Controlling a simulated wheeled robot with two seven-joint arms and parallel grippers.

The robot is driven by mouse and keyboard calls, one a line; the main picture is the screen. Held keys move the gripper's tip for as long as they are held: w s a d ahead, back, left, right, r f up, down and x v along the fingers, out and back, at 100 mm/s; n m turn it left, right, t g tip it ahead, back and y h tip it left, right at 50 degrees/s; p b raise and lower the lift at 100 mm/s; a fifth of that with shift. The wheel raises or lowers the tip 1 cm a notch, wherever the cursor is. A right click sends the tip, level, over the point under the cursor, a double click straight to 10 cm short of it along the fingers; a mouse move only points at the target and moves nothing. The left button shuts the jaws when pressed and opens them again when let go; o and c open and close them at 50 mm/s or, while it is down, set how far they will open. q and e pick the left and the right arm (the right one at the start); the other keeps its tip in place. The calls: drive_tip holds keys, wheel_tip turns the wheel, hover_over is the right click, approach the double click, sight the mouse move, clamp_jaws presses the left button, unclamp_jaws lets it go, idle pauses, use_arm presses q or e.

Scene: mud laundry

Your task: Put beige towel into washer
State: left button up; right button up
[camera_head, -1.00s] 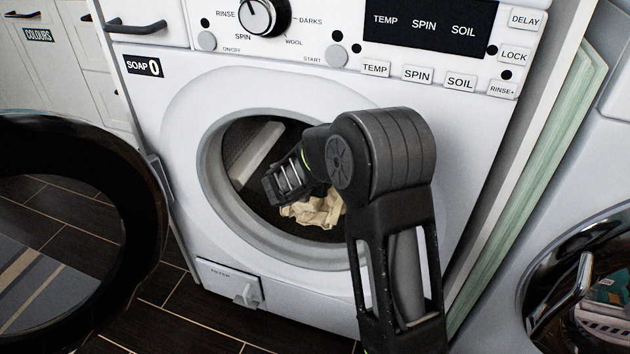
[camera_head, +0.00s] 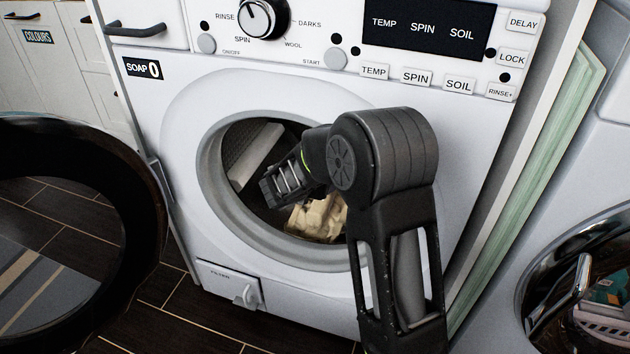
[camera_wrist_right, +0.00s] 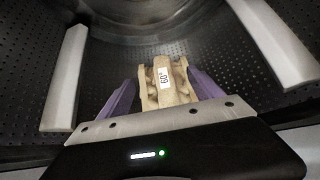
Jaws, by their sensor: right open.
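The beige towel (camera_head: 320,217) lies crumpled inside the drum of the white washer (camera_head: 420,110), seen low in the round opening. In the right wrist view the towel (camera_wrist_right: 168,82) shows a tag marked 60° and sits between the purple fingers. My right gripper (camera_wrist_right: 162,92) is open inside the drum, with a finger on either side of the towel; whether they touch it I cannot tell. In the head view my right arm reaches through the opening and hides part of the towel and the fingertips. My left gripper is not in view.
The washer's dark round door (camera_head: 150,215) stands open at the left. A second machine with a chrome-rimmed door (camera_head: 545,270) is at the right. Pale ribs (camera_wrist_right: 66,80) line the perforated drum. Dark floor tiles (camera_head: 170,320) are clear in front.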

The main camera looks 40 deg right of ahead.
drive_tip(key=p+v, duration=0.2)
drive_tip(key=v, duration=0.5)
idle(1.0)
